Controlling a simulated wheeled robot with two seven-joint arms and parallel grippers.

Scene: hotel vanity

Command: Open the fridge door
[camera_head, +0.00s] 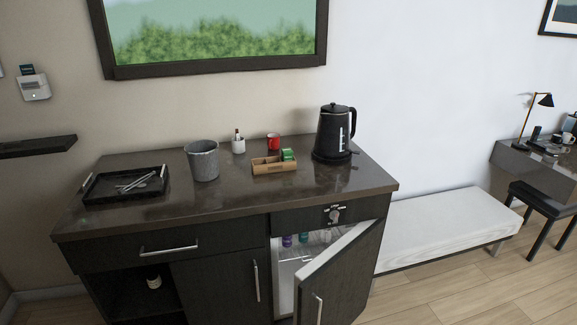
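The fridge door (340,276) is a dark panel at the right of the vanity cabinet. It stands partly open, swung outward, with its pale inner edge showing. A silver vertical handle (319,309) is on its front, near the bottom edge of the view. Behind it the white fridge interior (287,272) shows, with several small bottles (303,238) on a shelf. Part of the interior is hidden by the door. Neither of my grippers is in view.
The dark vanity top (225,205) carries a black tray (127,184), a grey bin (202,160), a wooden box (273,165), a red mug (273,141) and a black kettle (333,134). A white bench (440,226) stands to the right. Wooden floor (480,285) in front of the bench is clear.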

